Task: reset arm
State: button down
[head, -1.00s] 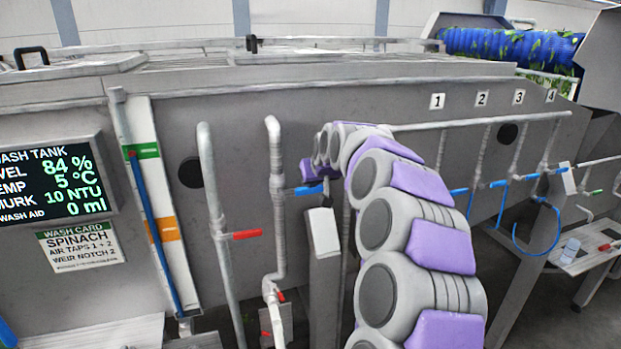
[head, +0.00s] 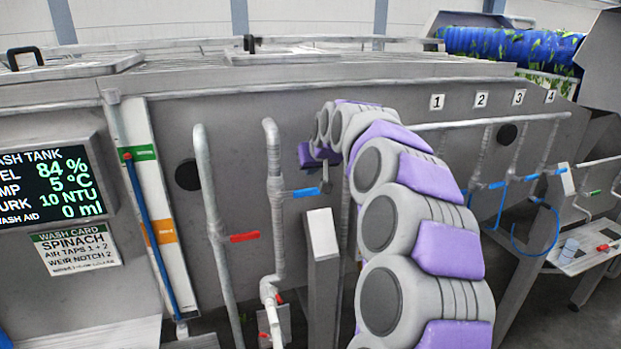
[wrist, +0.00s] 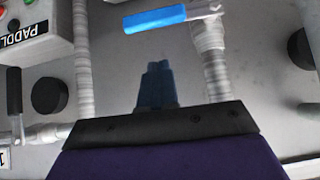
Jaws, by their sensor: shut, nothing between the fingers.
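My arm, grey with purple pads, curves up in the head view and bends over toward the tank wall. My gripper (head: 326,186) hangs at its end, close to a pipe with a blue lever handle (head: 307,192). In the wrist view the dark fingers of my gripper (wrist: 157,68) are together and hold nothing. The blue handle (wrist: 155,19) lies just beyond the fingertips there, with a visible gap. In the head view I cannot tell the exact gap between gripper and handle.
The grey wash tank (head: 400,190) fills the middle. A red-handled pipe (head: 245,237) and a grey post (head: 322,240) stand close to the arm. Numbered blue-handled taps (head: 497,185) run along the right. A display (head: 55,182) is at left. A small side table (head: 575,262) stands at right.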

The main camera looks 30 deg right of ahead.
jog(key=b+v, duration=0.1)
jog(key=v, duration=0.8)
jog(key=shift+a+f, duration=0.15)
jog(key=shift+a, duration=0.1)
jog(key=s+a+f+n+g+y+b, duration=0.1)
jog(key=s+a+f+g+b, duration=0.15)
jog(key=s+a+f, duration=0.4)
jog(key=s+a+f+n+g+y+b, duration=0.1)
jog(key=s+a+f+b, duration=0.3)
jog(key=a+f, duration=0.55)
jog(key=s+a+f+n+g+y+b, duration=0.1)
jog(key=s+a+f+g+b, duration=0.15)
jog(key=s+a+f, duration=0.4)
jog(key=s+a+f+g+b, duration=0.2)
jog(key=s+f+b, duration=0.2)
jog(key=s+f, duration=0.6)
jog(key=s+a+f+g+b, duration=0.2)
jog(key=s+a+f+b, duration=0.1)
jog(key=s+f, duration=0.7)
jog(key=shift+s+f+g+h+b, duration=0.3)
jog(key=shift+s+f+h+b, duration=0.05)
jog(key=shift+s+f+h, duration=0.1)
jog(key=shift+d, duration=0.25)
